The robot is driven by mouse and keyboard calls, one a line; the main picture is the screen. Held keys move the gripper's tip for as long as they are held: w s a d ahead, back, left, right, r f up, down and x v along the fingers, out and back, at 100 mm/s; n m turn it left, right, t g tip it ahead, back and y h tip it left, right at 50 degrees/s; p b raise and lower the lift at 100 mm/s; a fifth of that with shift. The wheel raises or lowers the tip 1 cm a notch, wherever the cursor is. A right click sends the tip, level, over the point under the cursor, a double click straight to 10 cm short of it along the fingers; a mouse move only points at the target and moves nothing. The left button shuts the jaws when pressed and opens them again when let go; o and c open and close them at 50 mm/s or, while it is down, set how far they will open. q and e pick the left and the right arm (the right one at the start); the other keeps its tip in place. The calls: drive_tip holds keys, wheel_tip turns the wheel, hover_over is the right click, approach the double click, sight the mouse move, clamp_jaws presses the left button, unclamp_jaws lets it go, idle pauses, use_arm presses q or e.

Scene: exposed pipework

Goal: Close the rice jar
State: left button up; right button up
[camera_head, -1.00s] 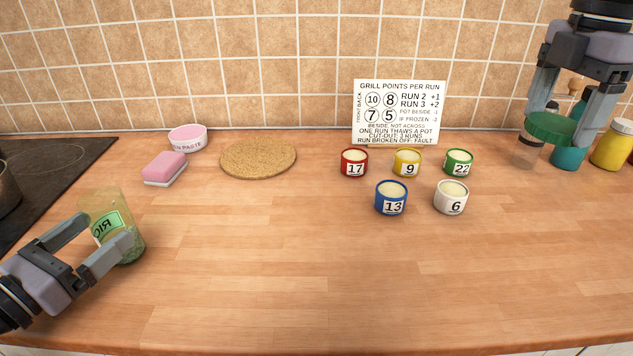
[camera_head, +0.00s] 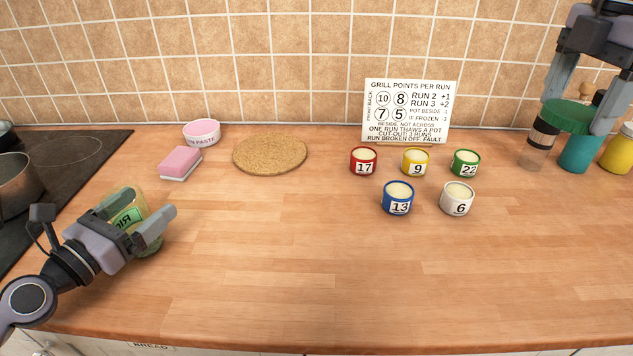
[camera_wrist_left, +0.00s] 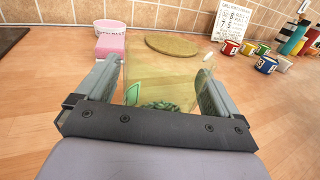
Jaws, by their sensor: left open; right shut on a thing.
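The rice jar (camera_head: 134,203) is clear with a green label and stands at the left of the counter, without a lid. In the left wrist view the jar (camera_wrist_left: 165,75) is between the fingers, with green contents low inside. My left gripper (camera_head: 136,222) is open, with its fingers on either side of the jar and a gap showing. My right gripper (camera_head: 580,108) is shut on a green lid (camera_head: 566,116), held up at the far right in front of the bottles.
A pink sponge (camera_head: 181,163), a pink paste bowl (camera_head: 202,132) and a cork mat (camera_head: 270,154) lie behind the jar. A hob with a pot (camera_head: 18,184) is at the left. Several numbered pots (camera_head: 398,198) stand right of centre before a sign (camera_head: 409,110). The front middle is clear.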

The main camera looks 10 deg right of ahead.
use_arm(q)
drive_tip(key=shift+w, duration=0.1)
drive_tip(key=c, duration=1.2)
drive_tip(key=shift+r, duration=0.15)
drive_tip(key=shift+c, duration=0.2)
use_arm(e)
drive_tip(key=shift+r, duration=0.15)
wheel_tip(320, 180, up, 6)
drive_tip(key=p, duration=0.6)
drive_tip(key=shift+f, duration=0.35)
use_arm(q)
wheel_tip(320, 180, up, 20)
use_arm(e)
drive_tip(key=shift+r, duration=0.1)
